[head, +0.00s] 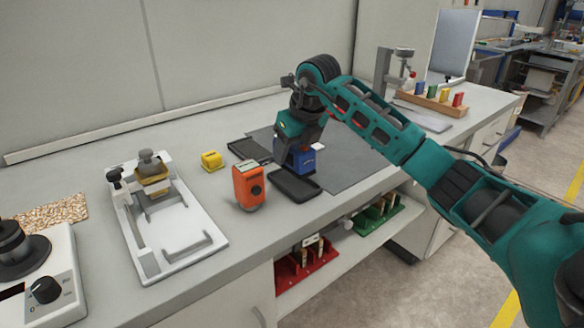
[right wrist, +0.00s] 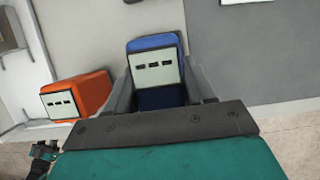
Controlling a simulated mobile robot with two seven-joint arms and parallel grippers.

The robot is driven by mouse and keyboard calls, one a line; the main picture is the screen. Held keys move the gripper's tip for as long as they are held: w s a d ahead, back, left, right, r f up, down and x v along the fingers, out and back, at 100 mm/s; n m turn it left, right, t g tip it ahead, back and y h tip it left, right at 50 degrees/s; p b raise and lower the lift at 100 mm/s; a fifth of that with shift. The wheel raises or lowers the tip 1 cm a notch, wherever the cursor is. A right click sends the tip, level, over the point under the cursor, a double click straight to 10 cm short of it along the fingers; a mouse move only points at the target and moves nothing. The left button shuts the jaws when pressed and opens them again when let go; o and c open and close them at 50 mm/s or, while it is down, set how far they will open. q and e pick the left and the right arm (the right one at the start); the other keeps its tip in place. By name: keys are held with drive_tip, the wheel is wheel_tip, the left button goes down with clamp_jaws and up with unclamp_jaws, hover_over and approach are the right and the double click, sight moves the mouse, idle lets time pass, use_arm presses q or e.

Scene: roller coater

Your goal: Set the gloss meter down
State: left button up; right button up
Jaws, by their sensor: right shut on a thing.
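My right gripper (head: 298,145) points down over the bench and is shut on a blue meter (head: 307,162) with a pale display face. In the right wrist view the blue meter (right wrist: 155,65) sits between the two fingers. An orange meter (head: 248,186) stands upright on the bench to its left and also shows in the right wrist view (right wrist: 76,96). Which of the two is the gloss meter is not marked legibly. A black tray (head: 294,186) lies just in front of the blue meter. Whether the blue meter touches the surface is unclear. My left gripper is not in view.
A grey mat (head: 352,160) lies right of the gripper, largely clear. A yellow block (head: 212,160) and a white coater frame (head: 190,245) stand to the left. A wooden rack (head: 432,102) with coloured pieces is at the back right. The bench's front edge is close.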

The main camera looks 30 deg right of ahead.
sight(292, 164)
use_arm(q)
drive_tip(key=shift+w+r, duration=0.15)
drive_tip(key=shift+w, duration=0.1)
use_arm(e)
drive_tip(key=shift+f, duration=2.1)
drive_tip(key=o, duration=0.8)
drive_tip(key=shift+f+b, duration=0.25)
drive_tip(key=shift+b, duration=0.05)
drive_tip(key=o, duration=0.5)
drive_tip(key=shift+r, duration=0.5)
use_arm(q)
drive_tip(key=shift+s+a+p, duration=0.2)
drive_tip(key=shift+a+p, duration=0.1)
drive_tip(key=shift+p, duration=0.2)
use_arm(e)
drive_tip(key=v, duration=1.1)
drive_tip(key=shift+s+r, duration=0.15)
drive_tip(key=shift+r, duration=0.1)
